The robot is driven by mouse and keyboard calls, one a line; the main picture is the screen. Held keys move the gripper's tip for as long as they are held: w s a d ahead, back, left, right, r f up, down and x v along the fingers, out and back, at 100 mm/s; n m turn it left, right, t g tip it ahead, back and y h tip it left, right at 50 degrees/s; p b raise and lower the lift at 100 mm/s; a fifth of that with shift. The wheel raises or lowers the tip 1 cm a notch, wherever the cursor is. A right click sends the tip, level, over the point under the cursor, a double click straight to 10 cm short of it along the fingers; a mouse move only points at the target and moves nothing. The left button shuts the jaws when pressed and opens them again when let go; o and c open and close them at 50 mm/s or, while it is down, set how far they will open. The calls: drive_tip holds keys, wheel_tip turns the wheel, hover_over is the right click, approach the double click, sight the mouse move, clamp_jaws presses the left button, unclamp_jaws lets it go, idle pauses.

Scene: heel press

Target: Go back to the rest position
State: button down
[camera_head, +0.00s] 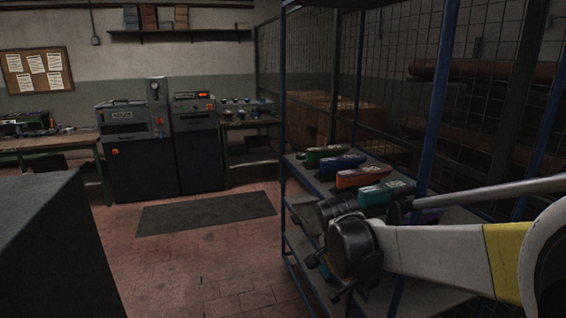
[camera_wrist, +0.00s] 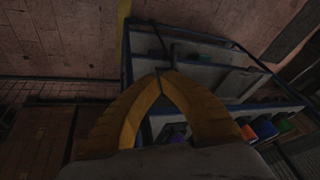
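My gripper (camera_wrist: 165,73) shows in the wrist view with its two yellow fingers curved together and their tips meeting. Nothing is held at the tips. In the head view my arm reaches in from the right, and its dark end is in front of the blue-framed shelf rack (camera_head: 289,205). The fingers are hard to make out there. The rack also shows beyond the fingers in the wrist view (camera_wrist: 195,52).
Green (camera_head: 325,153), blue (camera_head: 342,163), orange (camera_head: 362,176) and teal (camera_head: 385,193) items lie on the rack's upper shelf, close to my arm. A dark machine (camera_head: 150,160) stands at the back. A grey block (camera_head: 50,240) is at left.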

drive_tip(key=s+d+r+n+t+y, duration=0.1)
drive_tip(key=s+n, duration=0.3)
drive_tip(key=s, duration=0.8)
drive_tip(key=s+d+r+n+t+y, duration=0.1)
drive_tip(key=s+n, duration=0.4)
drive_tip(key=s, duration=0.7)
wheel_tip(320, 180, up, 3)
drive_tip(key=shift+d+f+n+t, duration=0.15)
drive_tip(key=shift+d+n+t, duration=0.25)
drive_tip(key=shift+d, duration=0.45)
